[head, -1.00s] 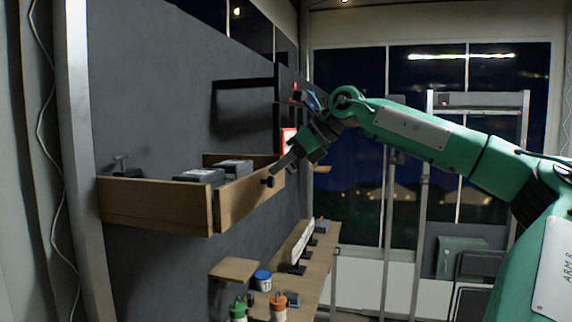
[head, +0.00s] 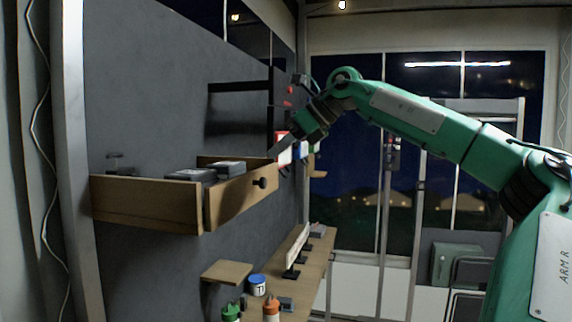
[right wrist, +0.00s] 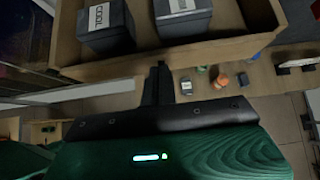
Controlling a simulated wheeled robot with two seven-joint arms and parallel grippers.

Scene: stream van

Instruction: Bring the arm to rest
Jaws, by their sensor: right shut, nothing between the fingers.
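My right arm (head: 430,125) is green and reaches in from the right in the head view. My left gripper is not in view.
Dark boxes (head: 190,175) with pale labels lie in the drawer, which sticks out from the grey wall. Below are a small shelf (head: 227,271), a blue-and-white tub (head: 257,284), a green bottle (head: 231,313), an orange bottle (head: 271,308) and a long bench (head: 318,262). Windows stand behind.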

